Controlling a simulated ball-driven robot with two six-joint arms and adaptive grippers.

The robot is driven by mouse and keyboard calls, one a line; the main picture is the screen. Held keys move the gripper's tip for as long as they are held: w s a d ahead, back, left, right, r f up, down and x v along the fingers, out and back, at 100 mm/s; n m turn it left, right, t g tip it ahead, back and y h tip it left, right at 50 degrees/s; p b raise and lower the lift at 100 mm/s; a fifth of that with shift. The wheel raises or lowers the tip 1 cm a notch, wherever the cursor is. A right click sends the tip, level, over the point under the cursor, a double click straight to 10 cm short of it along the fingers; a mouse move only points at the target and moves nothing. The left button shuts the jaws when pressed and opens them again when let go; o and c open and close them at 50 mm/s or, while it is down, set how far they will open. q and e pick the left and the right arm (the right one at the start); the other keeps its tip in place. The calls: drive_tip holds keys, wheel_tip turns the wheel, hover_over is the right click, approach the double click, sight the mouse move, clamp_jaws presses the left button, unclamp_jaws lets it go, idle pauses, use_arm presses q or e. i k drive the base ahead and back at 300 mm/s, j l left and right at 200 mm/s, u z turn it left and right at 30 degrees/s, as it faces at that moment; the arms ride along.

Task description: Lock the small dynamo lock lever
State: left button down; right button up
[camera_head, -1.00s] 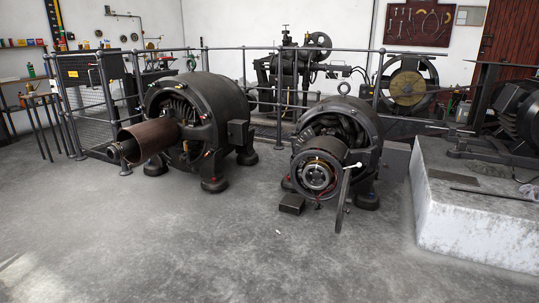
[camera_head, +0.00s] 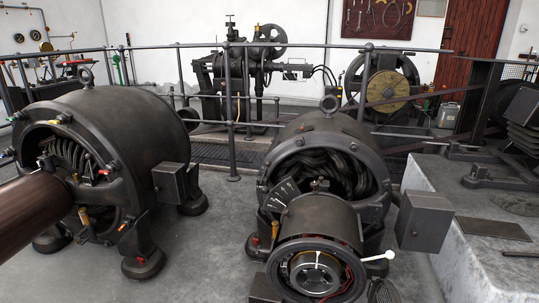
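The small dynamo (camera_head: 325,160) stands on the floor right of centre, its round open end facing me. A short lever with a white rod-like handle (camera_head: 378,257) sticks out to the right from the rim of its front ring (camera_head: 317,272). It looks like the lock lever, and it points right and slightly up. I cannot tell from its pose whether it is locked. Neither of my grippers shows in the head view.
A larger dynamo (camera_head: 110,140) with a brown drum (camera_head: 35,212) stands at the left. A grey box (camera_head: 425,220) sits on the small dynamo's right side. A concrete plinth (camera_head: 470,260) rises at the right. Clear floor (camera_head: 215,250) lies between the dynamos. A railing (camera_head: 232,110) runs behind.

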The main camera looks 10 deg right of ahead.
sight(267, 163)
drive_tip(key=i+j+z, duration=0.15)
drive_tip(key=i+z, duration=0.25)
drive_tip(key=i, duration=0.2)
drive_tip(key=i+j+z, duration=0.35)
drive_tip(key=i, duration=0.2)
drive_tip(key=i+j+z, duration=0.4)
drive_tip(key=i+j, duration=0.1)
drive_tip(key=i, duration=0.05)
